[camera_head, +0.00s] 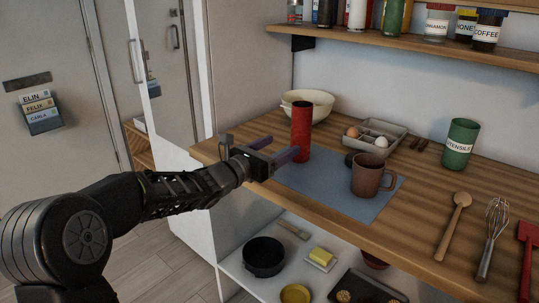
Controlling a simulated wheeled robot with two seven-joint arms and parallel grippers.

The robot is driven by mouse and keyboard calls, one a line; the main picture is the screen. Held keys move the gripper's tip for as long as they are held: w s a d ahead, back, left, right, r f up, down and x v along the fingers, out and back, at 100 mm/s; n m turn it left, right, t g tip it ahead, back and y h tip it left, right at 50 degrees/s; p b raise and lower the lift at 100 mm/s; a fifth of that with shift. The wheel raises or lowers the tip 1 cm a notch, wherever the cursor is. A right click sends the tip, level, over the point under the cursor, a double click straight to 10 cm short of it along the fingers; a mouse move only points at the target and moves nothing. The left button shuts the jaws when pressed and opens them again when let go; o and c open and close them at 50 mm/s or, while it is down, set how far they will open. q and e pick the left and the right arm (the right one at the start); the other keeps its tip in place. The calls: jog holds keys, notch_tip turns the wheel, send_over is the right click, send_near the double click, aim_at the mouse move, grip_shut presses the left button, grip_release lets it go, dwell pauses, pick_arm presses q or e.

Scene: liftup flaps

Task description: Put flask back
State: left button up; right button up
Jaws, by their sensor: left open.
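A tall red flask (301,128) stands upright on the wooden counter (445,178), at the left end of a blue-grey mat (325,187). My left gripper (282,146) reaches in from the left, level with the flask's lower half. Its two fingers are apart and point toward the flask. The tip of the nearer finger overlaps the flask's lower edge in the picture; I cannot tell whether they touch. Nothing is held between the fingers. My right gripper is not in view.
A brown mug (370,175) stands on the mat, right of the flask. A cream bowl (309,105) and an egg tray (378,129) are behind. An upper shelf (400,39) holds jars and bottles.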

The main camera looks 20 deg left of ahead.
pick_arm(q)
jog(key=shift+v, duration=1.8)
